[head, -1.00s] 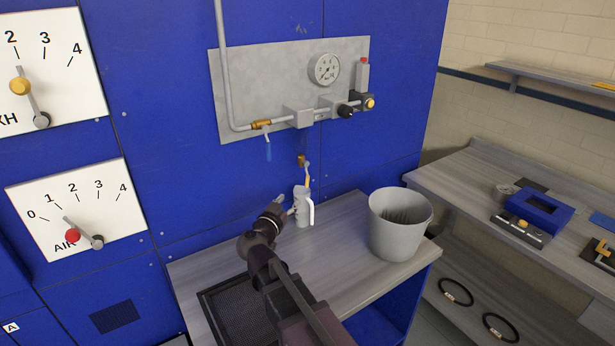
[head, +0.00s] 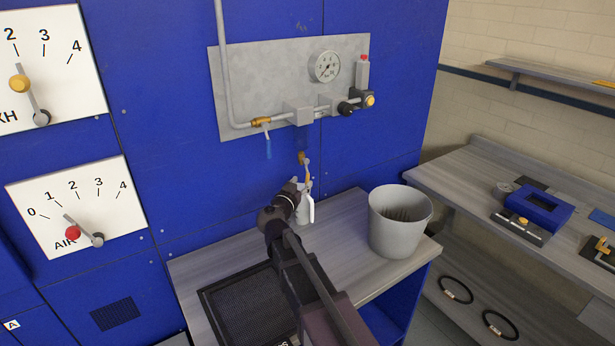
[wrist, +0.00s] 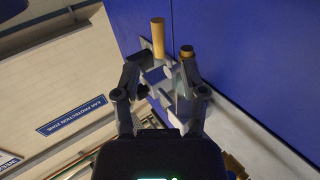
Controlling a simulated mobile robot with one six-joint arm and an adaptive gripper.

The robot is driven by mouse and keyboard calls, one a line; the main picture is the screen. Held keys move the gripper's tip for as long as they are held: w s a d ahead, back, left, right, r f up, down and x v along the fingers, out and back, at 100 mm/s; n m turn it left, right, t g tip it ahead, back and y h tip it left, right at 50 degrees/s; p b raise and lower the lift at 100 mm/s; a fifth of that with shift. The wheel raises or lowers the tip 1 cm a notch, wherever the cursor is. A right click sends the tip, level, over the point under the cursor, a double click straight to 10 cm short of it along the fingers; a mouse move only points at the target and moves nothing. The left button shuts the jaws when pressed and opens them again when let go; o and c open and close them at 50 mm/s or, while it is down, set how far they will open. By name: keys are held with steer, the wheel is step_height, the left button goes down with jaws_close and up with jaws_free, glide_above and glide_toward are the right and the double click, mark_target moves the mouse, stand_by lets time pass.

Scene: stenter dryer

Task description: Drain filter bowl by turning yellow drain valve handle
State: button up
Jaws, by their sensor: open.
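In the head view, my gripper (head: 298,188) is just below the handle, partly in front of a light grey jug (head: 308,210) on the bench. I cannot clearly make out the filter bowl.
A grey bucket (head: 395,235) stands on the bench right of the jug. A black mesh tray (head: 215,300) lies at the bench's left. Above, a grey panel (head: 245,75) carries a gauge (head: 325,67) and a valve with a blue lever (head: 268,149).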

mark_target(307, 174)
steer(key=shift+x, duration=2.55)
jaws_close()
